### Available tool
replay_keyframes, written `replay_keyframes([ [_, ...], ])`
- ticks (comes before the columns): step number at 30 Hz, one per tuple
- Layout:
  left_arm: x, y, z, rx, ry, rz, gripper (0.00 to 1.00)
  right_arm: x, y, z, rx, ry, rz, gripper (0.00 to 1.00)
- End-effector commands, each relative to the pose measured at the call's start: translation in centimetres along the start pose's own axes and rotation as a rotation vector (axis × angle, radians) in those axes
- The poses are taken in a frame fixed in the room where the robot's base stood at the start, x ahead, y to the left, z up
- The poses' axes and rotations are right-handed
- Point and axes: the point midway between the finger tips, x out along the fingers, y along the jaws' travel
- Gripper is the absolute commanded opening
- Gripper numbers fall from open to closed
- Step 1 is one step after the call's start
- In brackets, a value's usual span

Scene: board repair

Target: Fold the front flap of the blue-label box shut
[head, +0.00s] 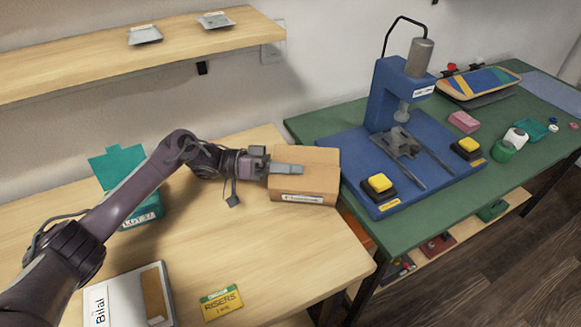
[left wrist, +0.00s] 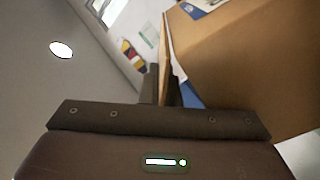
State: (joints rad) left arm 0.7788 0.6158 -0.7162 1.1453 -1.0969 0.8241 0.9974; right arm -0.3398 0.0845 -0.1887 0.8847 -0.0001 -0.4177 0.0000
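The cardboard box (head: 318,184) stands at the right end of the wooden table, with a white label strip (head: 302,198) low on its front. The label is too small to read. I see no flap standing clearly up in the head view; the gripper hides part of the top. My right gripper is out of view.
A teal open box (head: 140,205) stands behind my left arm. A white box marked Bilal (head: 110,298) and a RISERS packet (head: 221,302) lie at the table's front. A blue press (head: 385,95) stands on the green bench at right. A wooden shelf (head: 80,62) hangs above.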

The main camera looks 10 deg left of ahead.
Motion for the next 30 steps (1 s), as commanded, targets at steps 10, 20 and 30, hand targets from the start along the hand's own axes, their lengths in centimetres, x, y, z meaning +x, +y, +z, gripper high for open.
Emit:
replay_keyframes([
  [10,0.0,0.0,0.0,0.001,0.000,0.000,0.25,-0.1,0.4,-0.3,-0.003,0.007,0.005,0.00],
  [20,-1.2,-0.2,0.1,0.002,0.000,-0.004,0.25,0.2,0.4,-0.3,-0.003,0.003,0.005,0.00],
  [30,-6.6,-0.2,0.2,0.002,-0.002,-0.004,0.25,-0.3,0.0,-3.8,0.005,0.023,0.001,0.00],
])
